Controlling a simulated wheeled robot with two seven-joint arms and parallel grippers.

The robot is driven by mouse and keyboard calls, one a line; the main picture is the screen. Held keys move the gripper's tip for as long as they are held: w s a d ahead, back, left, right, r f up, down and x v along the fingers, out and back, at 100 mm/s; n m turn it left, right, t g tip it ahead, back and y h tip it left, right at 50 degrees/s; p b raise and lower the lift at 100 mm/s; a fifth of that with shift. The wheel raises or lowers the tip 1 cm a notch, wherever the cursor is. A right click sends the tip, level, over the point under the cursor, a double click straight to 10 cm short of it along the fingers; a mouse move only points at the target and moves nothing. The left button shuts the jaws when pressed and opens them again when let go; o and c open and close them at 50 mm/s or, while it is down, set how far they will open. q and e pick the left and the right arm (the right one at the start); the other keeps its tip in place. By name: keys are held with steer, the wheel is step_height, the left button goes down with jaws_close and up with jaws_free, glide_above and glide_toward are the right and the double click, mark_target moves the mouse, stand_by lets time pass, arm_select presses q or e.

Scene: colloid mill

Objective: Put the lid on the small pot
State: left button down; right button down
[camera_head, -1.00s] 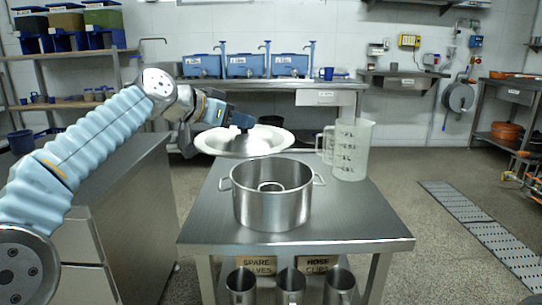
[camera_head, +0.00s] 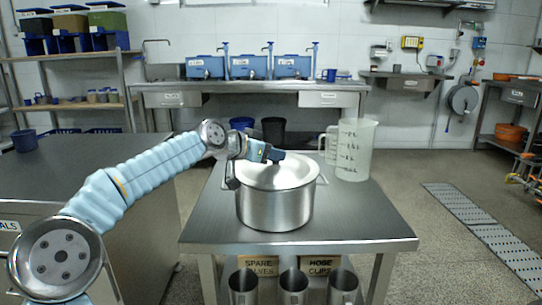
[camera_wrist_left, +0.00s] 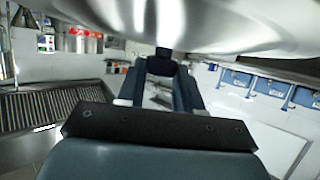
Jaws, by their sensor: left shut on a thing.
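The small pot (camera_head: 274,210) is a shiny steel pot on the steel table. The pale metal lid (camera_head: 283,178) is over its mouth and covers it from view. The lid looks level and at or very near the rim; I cannot tell whether it rests fully. The left wrist view shows the lid (camera_wrist_left: 215,25) across the top and the gripper fingers (camera_wrist_left: 163,62) closed at the knob. My right gripper is not in view.
A clear measuring jug (camera_head: 355,150) stands behind and right of the pot on the steel table (camera_head: 350,222). Several steel cups (camera_head: 292,287) are on the shelf below. The table's front and right are clear. A counter (camera_head: 70,185) stands at the left.

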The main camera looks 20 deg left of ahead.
arm_select(q)
steer(key=c, duration=0.7)
jaws_free()
steer(key=shift+f, duration=0.15)
steer(key=shift+c, duration=0.2)
steer(key=b+v, duration=0.2)
steer(key=v, duration=1)
steer(key=shift+b, duration=0.35)
